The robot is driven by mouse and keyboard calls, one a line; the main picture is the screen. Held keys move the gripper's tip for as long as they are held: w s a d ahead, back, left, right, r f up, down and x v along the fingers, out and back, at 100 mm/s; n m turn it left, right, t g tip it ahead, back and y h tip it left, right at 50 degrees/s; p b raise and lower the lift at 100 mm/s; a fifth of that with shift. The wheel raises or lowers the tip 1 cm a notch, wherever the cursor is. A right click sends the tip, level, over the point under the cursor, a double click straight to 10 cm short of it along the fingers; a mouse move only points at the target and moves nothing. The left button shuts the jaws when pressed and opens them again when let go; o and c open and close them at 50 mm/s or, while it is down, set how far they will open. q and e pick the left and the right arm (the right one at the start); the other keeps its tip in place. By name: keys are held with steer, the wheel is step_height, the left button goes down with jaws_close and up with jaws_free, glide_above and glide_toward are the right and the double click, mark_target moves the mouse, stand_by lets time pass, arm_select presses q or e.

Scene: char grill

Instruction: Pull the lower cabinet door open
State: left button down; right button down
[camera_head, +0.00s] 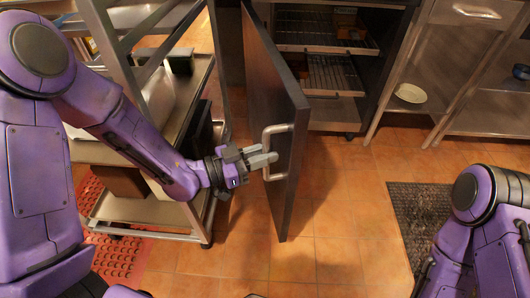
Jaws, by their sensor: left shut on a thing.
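The lower cabinet door (285,105) is a dark panel swung well open, hinged at the left side of the cabinet and jutting out towards me. Its pale metal bar handle (267,140) is on the door's left-facing side near its free edge. My left gripper (268,159) reaches the handle from the left and is shut on it. The dark cabinet (340,66) is open, with wire racks and a box inside. My right arm shows at the lower right, but its gripper is out of view.
A metal rack cart (125,210) stands close on the left, beside my left arm. Steel tables (474,12) stand to the right, with a pale plate (411,93) on a lower shelf. A dark mat (415,210) lies at right. The tiled floor before the cabinet is clear.

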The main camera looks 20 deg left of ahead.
arm_select(q)
steer(key=shift+w+a+r, duration=0.15)
steer(key=shift+w+r, duration=0.05)
steer(key=shift+w, duration=0.05)
steer(key=c, duration=1.1)
jaws_free()
steer(key=shift+f, duration=0.15)
steer(key=shift+s, duration=0.1)
steer(key=p+v, duration=0.1)
steer(key=v, duration=0.9)
steer(key=shift+a, duration=0.2)
